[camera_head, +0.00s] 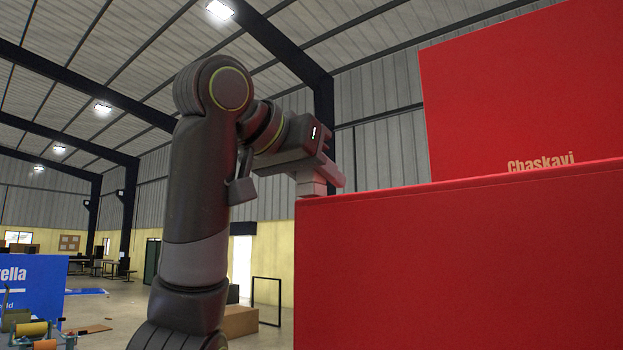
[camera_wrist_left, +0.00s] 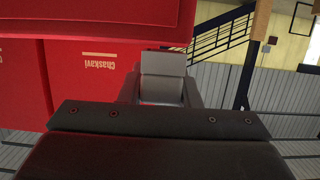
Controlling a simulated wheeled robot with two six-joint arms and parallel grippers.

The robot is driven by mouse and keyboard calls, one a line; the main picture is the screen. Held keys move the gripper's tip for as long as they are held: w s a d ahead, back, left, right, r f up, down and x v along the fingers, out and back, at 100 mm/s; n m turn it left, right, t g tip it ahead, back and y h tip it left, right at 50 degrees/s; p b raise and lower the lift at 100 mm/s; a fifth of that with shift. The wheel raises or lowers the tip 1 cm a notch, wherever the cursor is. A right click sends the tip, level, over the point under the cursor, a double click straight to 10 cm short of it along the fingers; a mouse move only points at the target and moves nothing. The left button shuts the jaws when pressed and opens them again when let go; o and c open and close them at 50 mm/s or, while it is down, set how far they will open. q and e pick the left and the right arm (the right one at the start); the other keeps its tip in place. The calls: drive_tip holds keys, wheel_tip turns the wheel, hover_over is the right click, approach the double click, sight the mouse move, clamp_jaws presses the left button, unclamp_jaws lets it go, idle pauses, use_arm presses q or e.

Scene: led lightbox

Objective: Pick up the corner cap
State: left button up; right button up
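A light grey block that looks like the corner cap (camera_wrist_left: 163,66) shows between the fingers of my left gripper (camera_wrist_left: 162,92) in the left wrist view. It spans about the whole gap between them, but I cannot tell whether they press on it. In the head view, my left gripper (camera_head: 325,182) is at the upper left corner of the near red box (camera_head: 450,270). A light grey piece (camera_head: 311,182), likely the same cap, shows under the gripper there, just above that corner. I cannot tell whether it touches the box. My right gripper is not in view.
A taller red panel lettered "Chaskavi" (camera_head: 520,90) stands behind the near red box. At the lower left are a blue panel (camera_head: 35,285) and some clutter. A brown box (camera_head: 240,321) and a dark frame (camera_head: 267,300) stand on the floor behind my left arm.

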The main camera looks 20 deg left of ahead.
use_arm(q)
drive_tip(key=c, duration=0.5)
drive_tip(key=shift+o, duration=0.2)
drive_tip(key=shift+r, duration=0.15)
wheel_tip(320, 180, up, 10)
idle(0.4)
